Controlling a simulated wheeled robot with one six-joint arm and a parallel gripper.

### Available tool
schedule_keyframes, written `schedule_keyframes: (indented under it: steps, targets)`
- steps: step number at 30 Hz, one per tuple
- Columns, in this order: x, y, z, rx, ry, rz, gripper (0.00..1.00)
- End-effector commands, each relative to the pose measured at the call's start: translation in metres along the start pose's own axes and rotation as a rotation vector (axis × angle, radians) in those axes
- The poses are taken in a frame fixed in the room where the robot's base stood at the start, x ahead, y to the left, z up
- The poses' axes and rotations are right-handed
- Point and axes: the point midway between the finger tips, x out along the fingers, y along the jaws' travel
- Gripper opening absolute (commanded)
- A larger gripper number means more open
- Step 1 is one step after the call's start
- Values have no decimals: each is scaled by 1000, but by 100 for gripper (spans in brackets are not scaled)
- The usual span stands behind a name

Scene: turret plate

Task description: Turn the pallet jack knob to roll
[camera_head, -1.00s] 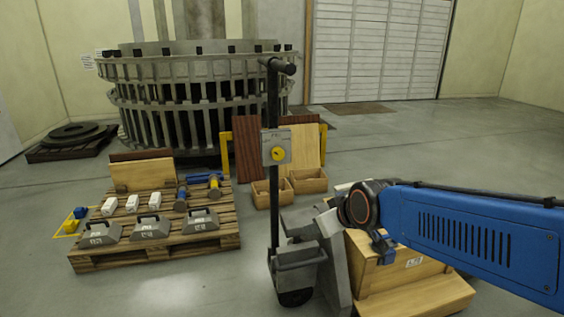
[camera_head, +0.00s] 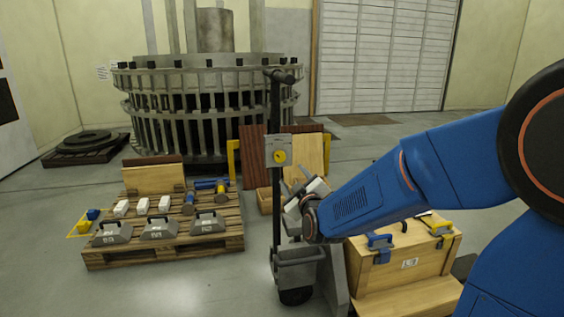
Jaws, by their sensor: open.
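The pallet jack stands upright in the middle, with a dark handle column (camera_head: 276,105) and a grey body low down. A grey plate (camera_head: 278,142) is fixed on the column. The round yellow knob (camera_head: 280,156) sits on the plate, with a small dark mark on its face. The lettering on the plate is too small to read. My gripper (camera_head: 303,184) is at the end of my blue arm, just right of the column and lower than the knob in the picture. It is open and looks empty. It is apart from the knob, which is in full view.
A wooden crate (camera_head: 390,268) with blue and yellow clamps stands right of the jack, under my arm. A pallet (camera_head: 165,249) with grey weights and tools lies at left. Boards and a wooden bin stand behind the jack. Floor between pallet and jack is clear.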

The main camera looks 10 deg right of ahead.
Motion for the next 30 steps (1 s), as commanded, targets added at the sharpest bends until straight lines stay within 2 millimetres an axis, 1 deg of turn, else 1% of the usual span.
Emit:
schedule_keyframes:
  steps: [5,24,30]
  targets:
    - [19,0,1,1,-2,0,54]
    - [127,0,1,2,-1,-1,54]
    - [155,0,1,1,-2,-2,54]
